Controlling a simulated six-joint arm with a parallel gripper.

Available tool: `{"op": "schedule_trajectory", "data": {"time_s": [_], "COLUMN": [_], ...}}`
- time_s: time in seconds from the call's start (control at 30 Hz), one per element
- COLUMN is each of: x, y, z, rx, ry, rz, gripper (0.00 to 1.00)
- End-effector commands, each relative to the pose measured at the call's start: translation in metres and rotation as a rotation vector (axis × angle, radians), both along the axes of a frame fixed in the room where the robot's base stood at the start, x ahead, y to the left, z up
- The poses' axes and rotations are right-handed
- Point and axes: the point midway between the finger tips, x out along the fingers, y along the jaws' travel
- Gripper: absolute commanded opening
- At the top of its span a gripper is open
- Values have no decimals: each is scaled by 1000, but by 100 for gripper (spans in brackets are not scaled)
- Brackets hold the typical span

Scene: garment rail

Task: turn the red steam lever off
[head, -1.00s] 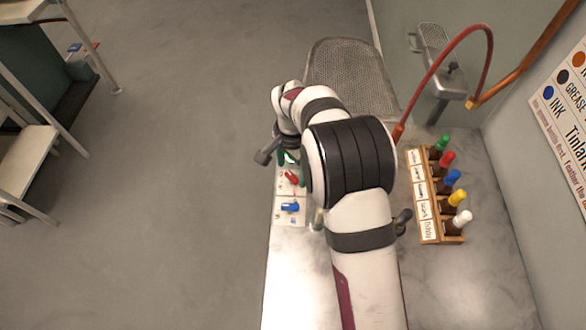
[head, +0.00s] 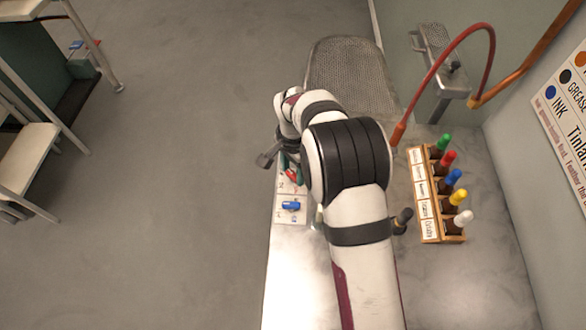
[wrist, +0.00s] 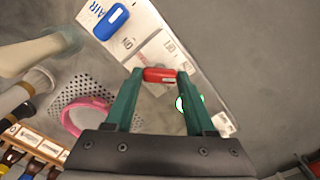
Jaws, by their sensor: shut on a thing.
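The red steam lever (wrist: 160,74) sits on a white labelled plate and lies between the tips of my gripper's two green fingers. My gripper (wrist: 157,73) is shut on it, one fingertip at each end of the red bar in the wrist view. In the head view my gripper (head: 288,168) is over the plate at the bench's left edge, and the red lever (head: 294,176) shows only partly beside the fingers.
A blue lever (head: 291,206) stands close by, on a plate marked AIR in the wrist view (wrist: 112,21). A wooden rack (head: 428,205) of several coloured-cap bottles is to the right. A mesh board (head: 350,75) and red hose (head: 440,60) lie beyond.

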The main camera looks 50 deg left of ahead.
Motion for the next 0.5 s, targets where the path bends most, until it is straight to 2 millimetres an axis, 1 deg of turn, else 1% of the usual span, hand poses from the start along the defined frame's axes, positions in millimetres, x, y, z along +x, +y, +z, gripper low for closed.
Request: {"op": "schedule_trajectory", "data": {"time_s": [0.27,0.5], "x": [0,0], "y": [0,0], "z": [0,1], "rx": [0,0], "ry": [0,0], "rz": [66,241], "gripper": [0,0]}}
